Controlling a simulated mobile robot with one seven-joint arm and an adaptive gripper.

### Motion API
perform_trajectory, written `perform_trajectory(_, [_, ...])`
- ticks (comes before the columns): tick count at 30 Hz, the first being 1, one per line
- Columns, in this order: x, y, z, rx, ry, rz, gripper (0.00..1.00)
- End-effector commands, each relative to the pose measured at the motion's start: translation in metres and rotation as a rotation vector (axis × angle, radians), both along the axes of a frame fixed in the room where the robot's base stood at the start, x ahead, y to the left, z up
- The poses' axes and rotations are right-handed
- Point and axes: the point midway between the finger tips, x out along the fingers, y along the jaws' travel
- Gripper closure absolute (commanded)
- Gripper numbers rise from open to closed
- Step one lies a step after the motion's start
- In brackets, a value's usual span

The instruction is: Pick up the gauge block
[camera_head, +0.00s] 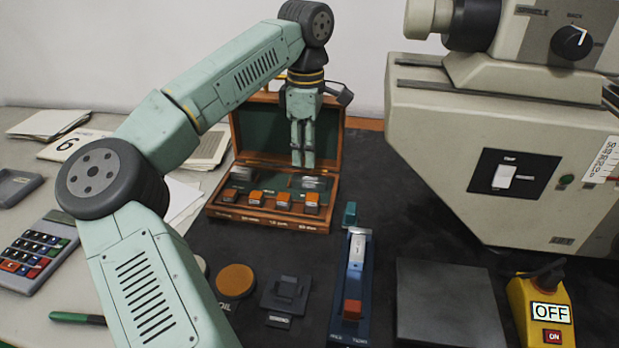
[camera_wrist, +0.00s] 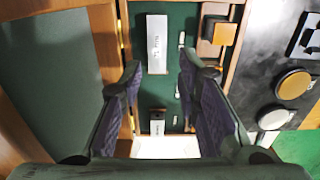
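A silver gauge block (camera_wrist: 157,43) with dark markings lies on the green lining of an open wooden box; it shows at the right inside the box in the head view (camera_head: 314,183). A smaller block (camera_wrist: 157,126) lies farther down the wrist view, at the box's left in the head view (camera_head: 241,174). My gripper (camera_wrist: 160,72) is open, its two fingers apart with nothing held between them. In the head view my gripper (camera_head: 302,163) points down over the box, between the two blocks. A bright white patch below the small block is unclear.
Orange-capped pieces (camera_head: 283,200) line the wooden box's front (camera_head: 266,220), and its lid stands open behind. A blue fixture (camera_head: 353,285), a dark plate (camera_head: 447,305) and an orange disc (camera_head: 235,280) lie nearer. A large beige machine (camera_head: 440,130) stands right.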

Motion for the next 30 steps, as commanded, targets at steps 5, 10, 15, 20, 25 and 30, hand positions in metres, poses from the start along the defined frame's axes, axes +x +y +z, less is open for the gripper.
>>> perform_trajectory(5, [0.0, 0.0, -0.015, -0.001, 0.0, -0.001, 0.7])
perform_trajectory(10, [0.0, -0.008, -0.032, -0.003, 0.003, -0.002, 0.7])
perform_trajectory(15, [0.001, -0.011, -0.057, -0.002, 0.001, 0.0, 0.7])
perform_trajectory(20, [0.001, -0.012, -0.068, -0.001, -0.001, 0.001, 0.7])
perform_trajectory(25, [0.001, -0.012, -0.068, 0.0, -0.002, 0.001, 0.7])
perform_trajectory(30, [0.001, -0.012, -0.068, 0.0, -0.002, 0.001, 0.8])
